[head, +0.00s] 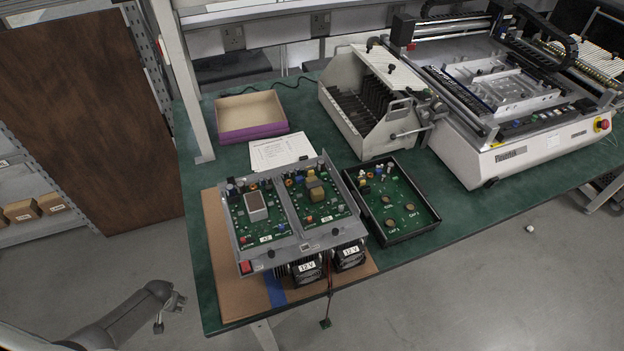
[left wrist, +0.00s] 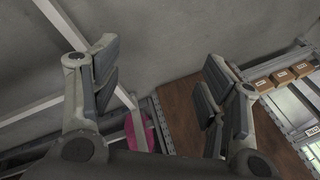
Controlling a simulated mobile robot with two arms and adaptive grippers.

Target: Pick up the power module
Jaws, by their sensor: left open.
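A grey metal chassis (head: 241,253) lies on a brown board at the front left of the green table. It holds two green circuit boards, with two fans on its front edge. A block with a brown top and pale sides (head: 256,205) sits on its left board, and a tan and dark component (head: 315,190) on its right board. I cannot tell which of these is the power module. My left gripper (head: 172,312) is open and empty, low and left of the table, apart from the chassis. Its spread fingers show in the left wrist view (left wrist: 160,88). My right gripper is not in view.
A black tray (head: 409,236) with a green board stands right of the chassis. Behind are a paper (head: 280,152), an open purple-sided box (head: 251,132) and a large machine (head: 510,158). A cable hangs over the front edge. A table post (head: 188,90) rises at left.

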